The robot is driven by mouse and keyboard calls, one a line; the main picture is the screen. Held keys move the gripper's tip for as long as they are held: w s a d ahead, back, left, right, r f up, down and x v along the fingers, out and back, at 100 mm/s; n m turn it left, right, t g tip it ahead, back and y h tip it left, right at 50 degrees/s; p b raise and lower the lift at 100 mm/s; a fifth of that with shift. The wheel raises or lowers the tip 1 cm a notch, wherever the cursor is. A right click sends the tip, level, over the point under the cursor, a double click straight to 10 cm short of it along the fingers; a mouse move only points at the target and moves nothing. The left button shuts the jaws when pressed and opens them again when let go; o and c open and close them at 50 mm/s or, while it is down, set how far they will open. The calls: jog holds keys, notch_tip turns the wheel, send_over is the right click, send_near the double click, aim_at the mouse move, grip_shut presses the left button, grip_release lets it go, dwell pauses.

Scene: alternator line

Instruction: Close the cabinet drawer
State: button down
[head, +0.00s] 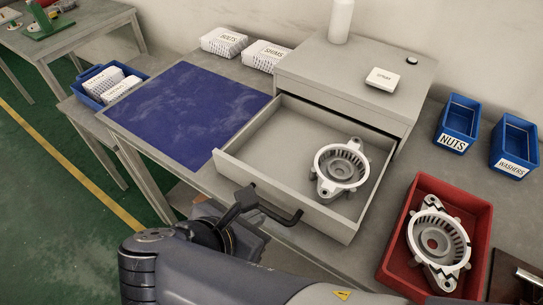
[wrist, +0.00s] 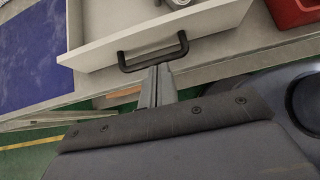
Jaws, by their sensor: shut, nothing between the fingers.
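The grey cabinet drawer (head: 290,210) stands pulled out of the grey cabinet (head: 345,75). A silver alternator housing (head: 340,168) lies inside it. The drawer front also shows in the wrist view (wrist: 100,52), with its black bar handle (wrist: 152,56). My gripper (wrist: 156,72) is shut and empty, its fingertips at the middle of the handle on the outer side of the drawer front. I cannot tell whether they touch the handle. In the head view my gripper (head: 243,200) is at the handle's left end and partly hides it.
A blue mat (head: 185,110) lies left of the drawer. A red bin (head: 405,245) with another housing stands close on the right. Blue bins (head: 457,125) stand behind it. A white bottle (head: 341,20) and a labelled white box (head: 382,79) stand on the cabinet.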

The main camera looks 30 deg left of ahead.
jog(key=b, duration=0.1)
send_near(281, 202)
jog(key=x, duration=0.6)
dwell(0.3)
jog(key=w+p, duration=0.5)
jog(key=w, duration=2.2)
jog(key=shift+p, duration=0.35)
jog(key=shift+s, duration=0.1)
jog(key=shift+r, duration=0.1)
